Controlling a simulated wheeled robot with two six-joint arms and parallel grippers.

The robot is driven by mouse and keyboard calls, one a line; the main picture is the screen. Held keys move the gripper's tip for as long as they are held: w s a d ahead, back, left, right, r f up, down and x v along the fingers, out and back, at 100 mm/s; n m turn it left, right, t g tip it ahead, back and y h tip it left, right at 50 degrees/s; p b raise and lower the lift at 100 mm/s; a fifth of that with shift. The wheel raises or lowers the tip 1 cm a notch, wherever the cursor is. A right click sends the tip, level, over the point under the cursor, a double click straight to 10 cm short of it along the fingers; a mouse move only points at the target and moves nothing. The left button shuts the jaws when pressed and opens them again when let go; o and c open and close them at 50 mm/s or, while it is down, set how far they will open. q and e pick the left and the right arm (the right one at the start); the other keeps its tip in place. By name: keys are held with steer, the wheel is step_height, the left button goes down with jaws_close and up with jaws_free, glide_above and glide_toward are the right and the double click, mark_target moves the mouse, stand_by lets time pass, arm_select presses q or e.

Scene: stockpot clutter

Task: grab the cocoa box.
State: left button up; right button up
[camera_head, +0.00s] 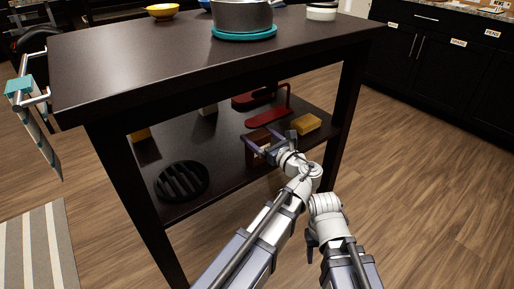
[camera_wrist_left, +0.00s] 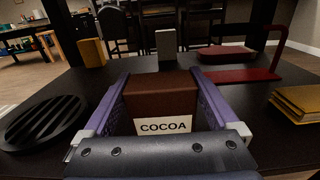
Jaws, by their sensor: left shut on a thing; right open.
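The cocoa box (camera_wrist_left: 160,88) is a brown box with a white label reading COCOA, between the two purple fingers of my left gripper in the left wrist view. My left gripper (camera_head: 258,143) is shut on it over the lower shelf of the dark table. In the head view the cocoa box (camera_head: 262,135) is partly covered by the fingers. I cannot tell whether its underside touches the shelf. My right gripper (camera_head: 312,240) is open, low and outside the table at the right; little of it shows.
The lower shelf (camera_head: 222,125) also holds a black ribbed round rack (camera_head: 181,181), a yellow block (camera_head: 306,125), red items (camera_head: 270,117) and a pale block (camera_wrist_left: 166,44). The tabletop (camera_head: 150,65) lies above, with a pot (camera_head: 242,15). Table legs stand at the corners.

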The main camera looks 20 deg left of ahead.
arm_select(q)
steer(key=c, duration=0.8)
steer(key=shift+r, duration=0.25)
